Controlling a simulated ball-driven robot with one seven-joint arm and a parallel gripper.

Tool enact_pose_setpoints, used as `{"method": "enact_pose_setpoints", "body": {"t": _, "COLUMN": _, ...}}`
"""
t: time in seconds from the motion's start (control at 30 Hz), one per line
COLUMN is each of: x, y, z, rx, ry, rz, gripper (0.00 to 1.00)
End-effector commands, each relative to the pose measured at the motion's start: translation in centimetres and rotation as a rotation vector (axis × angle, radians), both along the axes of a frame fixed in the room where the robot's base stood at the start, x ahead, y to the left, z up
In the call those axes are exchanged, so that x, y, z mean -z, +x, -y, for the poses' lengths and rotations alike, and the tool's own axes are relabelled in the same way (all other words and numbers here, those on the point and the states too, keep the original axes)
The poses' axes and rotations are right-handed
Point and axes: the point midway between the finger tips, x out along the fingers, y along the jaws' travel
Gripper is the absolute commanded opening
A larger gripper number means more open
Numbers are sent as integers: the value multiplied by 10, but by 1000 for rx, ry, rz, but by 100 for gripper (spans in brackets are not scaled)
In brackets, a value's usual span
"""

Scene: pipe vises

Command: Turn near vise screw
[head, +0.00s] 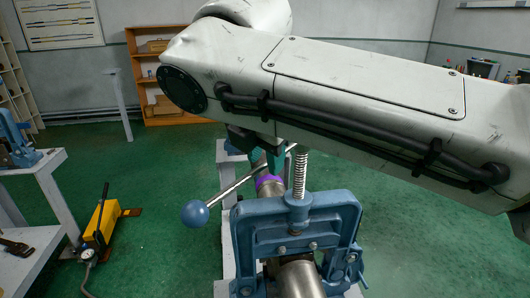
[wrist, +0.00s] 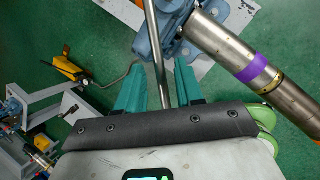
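The near vise (head: 290,225) is a blue frame clamped over a metal pipe, with an upright threaded screw (head: 300,175) on top. A steel handle bar (head: 232,188) runs through the screw's top and slopes down left to a blue ball (head: 195,213). My gripper (head: 270,160) is at the bar, left of the screw. In the wrist view, the teal fingers (wrist: 158,82) are apart, and the bar (wrist: 153,40) runs between them with gaps on both sides. I cannot tell whether the bar sits fully within their depth. My arm hides part of the area behind the screw.
The pipe (wrist: 215,40) carries a purple band (wrist: 252,68) and extends away behind the vise. A yellow pump (head: 103,220) stands on the green floor to the left, beside a bench (head: 45,190) with another blue vise (head: 15,140). A wooden shelf (head: 150,70) is at the back wall.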

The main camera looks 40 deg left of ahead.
Motion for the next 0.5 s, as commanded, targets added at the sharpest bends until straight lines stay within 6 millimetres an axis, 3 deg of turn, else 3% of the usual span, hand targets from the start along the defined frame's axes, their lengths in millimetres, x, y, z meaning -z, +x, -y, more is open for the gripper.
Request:
{"method": "enact_pose_setpoints", "body": {"t": 0.37, "x": 0, "y": 0, "z": 0, "rx": 0, "ry": 0, "rz": 0, "gripper": 0}}
{"method": "enact_pose_setpoints", "body": {"t": 0.5, "x": -1, "y": 0, "z": 0, "rx": 0, "ry": 0, "rz": 0, "gripper": 0}}
